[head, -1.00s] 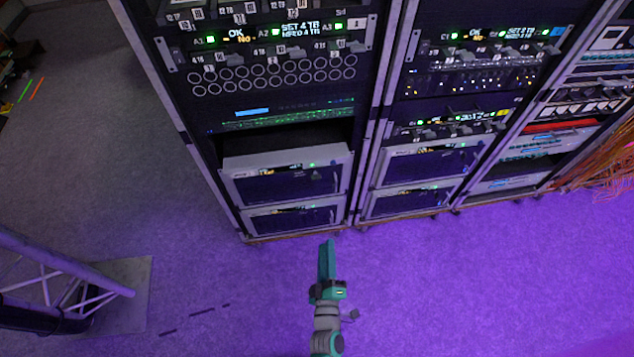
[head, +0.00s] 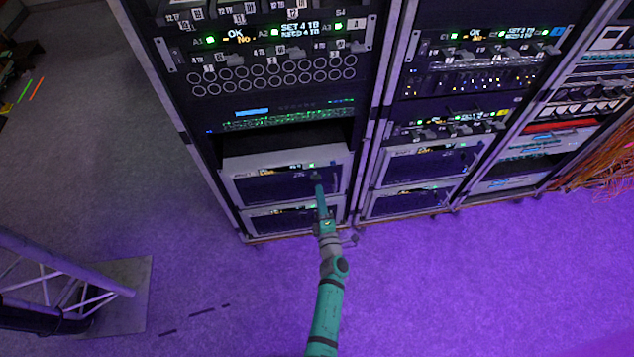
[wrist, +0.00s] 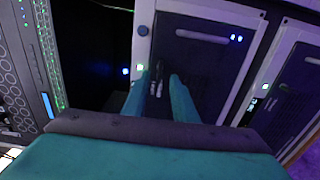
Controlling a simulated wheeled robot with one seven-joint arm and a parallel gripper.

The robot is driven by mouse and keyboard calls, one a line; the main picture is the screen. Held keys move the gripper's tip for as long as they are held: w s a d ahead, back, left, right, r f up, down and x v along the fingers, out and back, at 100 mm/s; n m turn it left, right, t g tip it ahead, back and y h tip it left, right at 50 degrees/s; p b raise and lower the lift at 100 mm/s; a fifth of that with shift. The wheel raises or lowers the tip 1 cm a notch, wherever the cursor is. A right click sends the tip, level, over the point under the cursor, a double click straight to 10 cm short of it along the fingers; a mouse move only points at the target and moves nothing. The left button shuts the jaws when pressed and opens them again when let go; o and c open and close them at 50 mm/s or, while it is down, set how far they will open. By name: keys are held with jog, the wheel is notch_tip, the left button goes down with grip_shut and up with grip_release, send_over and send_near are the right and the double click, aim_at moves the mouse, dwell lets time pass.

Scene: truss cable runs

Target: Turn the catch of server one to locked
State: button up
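A grey-framed server with a dark front (head: 262,188) sits low in the left rack, under a dark open bay. It also shows in the wrist view (wrist: 205,68), with a long handle (wrist: 203,36) and small blue lights. My gripper (head: 318,182) is in front of its right part; in the wrist view its two green fingers (wrist: 163,80) stand apart. A small pale part (wrist: 157,72), perhaps the catch, shows between the fingertips. I cannot tell whether they touch it or how it is turned. No server number is readable.
A second grey-framed unit (head: 292,220) sits directly below, close to my gripper. The middle rack (head: 410,165) stands to the right. Orange cables (head: 605,165) hang at the far right. A truss foot (head: 118,285) stands on the floor at left.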

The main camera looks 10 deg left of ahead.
jog(key=x, duration=0.6)
grip_shut()
